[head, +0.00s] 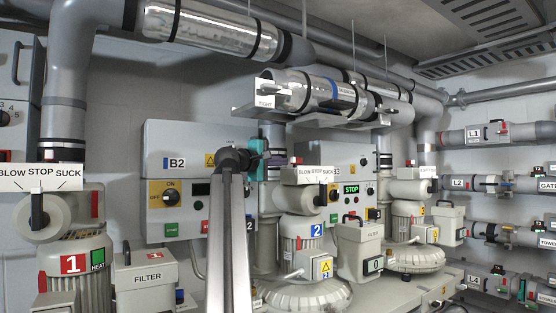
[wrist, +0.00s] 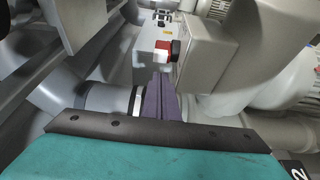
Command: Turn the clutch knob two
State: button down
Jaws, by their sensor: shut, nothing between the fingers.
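My gripper shows as a teal body (head: 257,153) in the head view, at the end of my grey arm, in front of the vertical pipe behind blower 2. I cannot tell whether this is clutch knob two. Blower 2 (head: 301,237) stands right of my arm, with a blue "2" plate (head: 317,230).
Panel B2 (head: 176,162) with its yellow ON switch (head: 163,193) is left of my arm. Filter boxes (head: 146,284) and a blow-stop-suck valve (head: 303,189) crowd the bench. Clear tubes (head: 318,92) run overhead. A banded pipe (wrist: 98,97) lies close beside the fingers.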

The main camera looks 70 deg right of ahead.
jog(key=shift+s+a+p, duration=0.45)
jog(key=shift+s, duration=0.4)
